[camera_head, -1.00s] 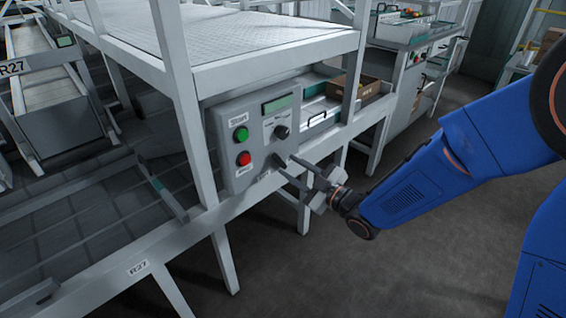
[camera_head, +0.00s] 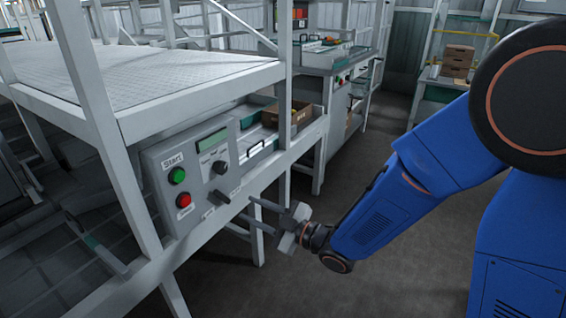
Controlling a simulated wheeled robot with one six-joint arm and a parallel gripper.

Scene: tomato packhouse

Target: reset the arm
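My gripper (camera_head: 258,217) is at the end of my blue arm (camera_head: 390,215), in front of the grey control panel (camera_head: 193,175). Its two fingers are spread apart with nothing between them and point left towards the panel's lower right side. They appear clear of the panel, though the exact gap is hard to tell. The panel carries a green button (camera_head: 177,175) labelled Start, a red button (camera_head: 184,200) below it, a dark knob (camera_head: 220,167), a small display and a dark lever (camera_head: 224,197) at the lower edge.
The white metal frame (camera_head: 105,130) with a ribbed deck stands left of my arm. A cardboard box (camera_head: 285,114) sits on the bench behind the panel. A grey machine (camera_head: 310,85) stands farther back, and stacked boxes (camera_head: 458,60) at the back right. The floor below my arm is clear.

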